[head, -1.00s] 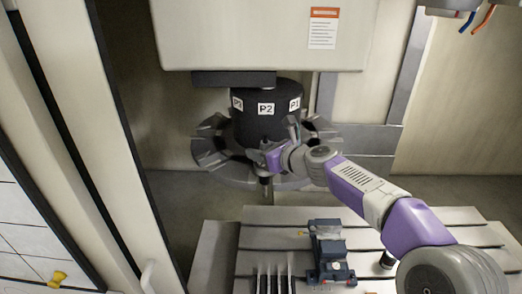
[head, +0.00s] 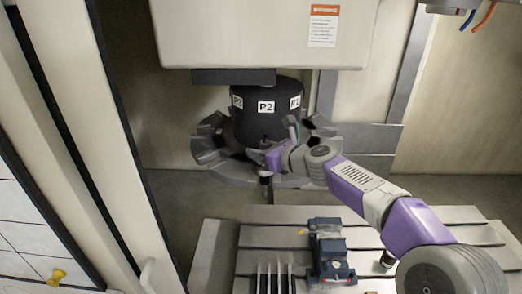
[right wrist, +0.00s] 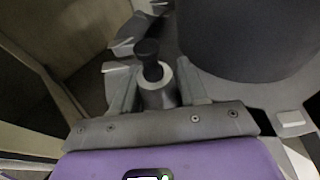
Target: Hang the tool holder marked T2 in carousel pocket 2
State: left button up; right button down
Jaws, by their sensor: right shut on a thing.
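The carousel (head: 212,154) is a grey ring of pockets around a black drum (head: 266,122) with white labels. The P2 label (head: 266,107) faces me, with P1 (head: 295,102) to its right. My right gripper (head: 267,168) is at the front of the ring, below P2. In the right wrist view my right gripper (right wrist: 158,100) is shut on a tool holder (right wrist: 157,92), grey with a black knob on top. Its mark does not show. The holder is close to the ring; I cannot tell whether it sits in the pocket. My left gripper is out of view.
A slotted table (head: 275,218) lies below, with a blue-grey vise (head: 328,250) and a dark rack (head: 274,278) on it. The machine head (head: 260,35) hangs above the drum. A door frame (head: 120,110) stands at left.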

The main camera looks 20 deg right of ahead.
aim_at(279, 179)
dwell(0.5)
jog(key=c, duration=0.5)
grip_release()
jog(key=shift+s+f, duration=0.1)
jog(key=shift+f, duration=0.25)
jog(key=shift+b+v, duration=0.4)
jog(key=shift+v, duration=3.4)
jog(key=shift+r, duration=0.15)
